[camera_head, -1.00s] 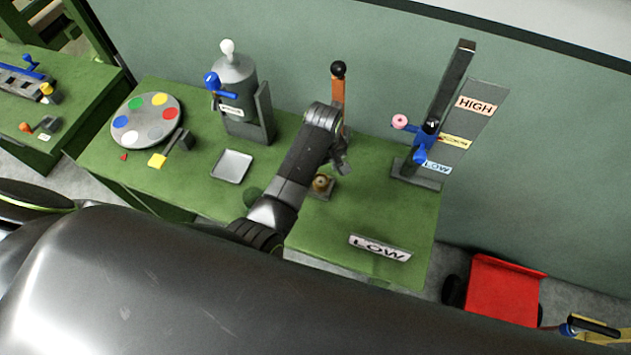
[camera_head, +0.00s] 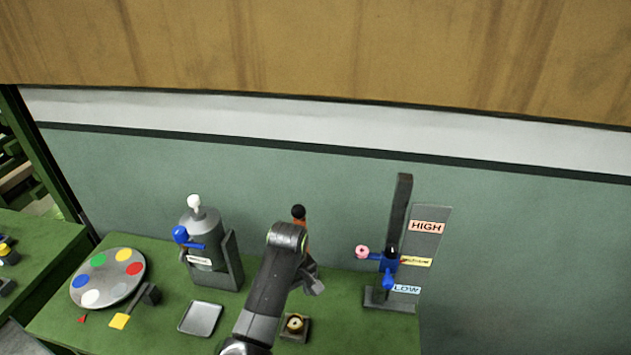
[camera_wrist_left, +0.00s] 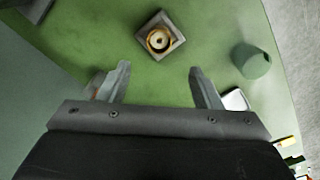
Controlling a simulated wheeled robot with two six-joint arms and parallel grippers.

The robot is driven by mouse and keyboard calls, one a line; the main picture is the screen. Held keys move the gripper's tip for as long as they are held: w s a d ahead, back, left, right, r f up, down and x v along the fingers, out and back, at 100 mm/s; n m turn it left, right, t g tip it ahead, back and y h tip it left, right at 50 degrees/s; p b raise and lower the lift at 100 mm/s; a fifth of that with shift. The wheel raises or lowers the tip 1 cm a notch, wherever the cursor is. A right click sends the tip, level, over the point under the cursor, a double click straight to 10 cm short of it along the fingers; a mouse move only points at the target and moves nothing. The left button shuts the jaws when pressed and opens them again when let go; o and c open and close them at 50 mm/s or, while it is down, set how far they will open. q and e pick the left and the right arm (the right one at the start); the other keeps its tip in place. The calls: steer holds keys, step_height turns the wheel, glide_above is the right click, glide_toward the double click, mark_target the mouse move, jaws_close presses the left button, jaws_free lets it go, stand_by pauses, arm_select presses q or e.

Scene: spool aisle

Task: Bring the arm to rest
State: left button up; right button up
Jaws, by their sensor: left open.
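My left arm reaches up over the green table in the head view. Its gripper (camera_head: 314,284) is partly hidden behind the wrist. In the left wrist view the two fingers of the left gripper (camera_wrist_left: 155,85) are spread apart with nothing between them. Past the fingertips a brass round piece sits in a square dark holder (camera_wrist_left: 174,50); the holder also shows in the head view (camera_head: 285,334), just below the gripper. My right gripper is in neither view.
On the green table (camera_head: 345,335) stand a colour disc (camera_head: 108,303), a grey cylinder with blue handle (camera_head: 203,228), a metal tray (camera_head: 188,317), an orange lever with black knob (camera_head: 299,213) and a post with a HIGH-to-LOW scale (camera_head: 432,234). A wall rises behind.

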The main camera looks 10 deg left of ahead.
arm_select(q)
steer(key=s+a+f+m+t, duration=0.1)
steer(key=s+a+f, duration=0.1)
steer(key=s+a, duration=0.45)
steer(key=s+a+f+m+t, duration=0.1)
steer(key=s+a+f, duration=0.2)
steer(key=s+a, duration=0.35)
steer(key=s+a+r+m+t+y, duration=0.1)
steer(key=s+a+r+m, duration=0.25)
steer(key=s, duration=0.55)
steer(key=s+a+r+m+t+y, duration=0.15)
steer(key=s+a+r, duration=0.25)
steer(key=s, duration=0.5)
step_height(320, 180, down, 33)
steer(key=a+g+h+b, duration=0.1)
steer(key=g+b, duration=0.1)
steer(key=b, duration=0.6)
steer(key=s+f+b, duration=0.3)
steer(key=s+f, duration=0.4)
steer(key=f, duration=0.4)
steer(key=s+d+f+g+b, duration=0.1)
steer(key=s+f+b, duration=0.2)
steer(key=s+f, duration=0.5)
step_height(320, 180, down, 3)
steer(key=shift+d+f+m, duration=0.1)
steer(key=shift+d+m, duration=0.05)
steer(key=shift+m, duration=0.15)
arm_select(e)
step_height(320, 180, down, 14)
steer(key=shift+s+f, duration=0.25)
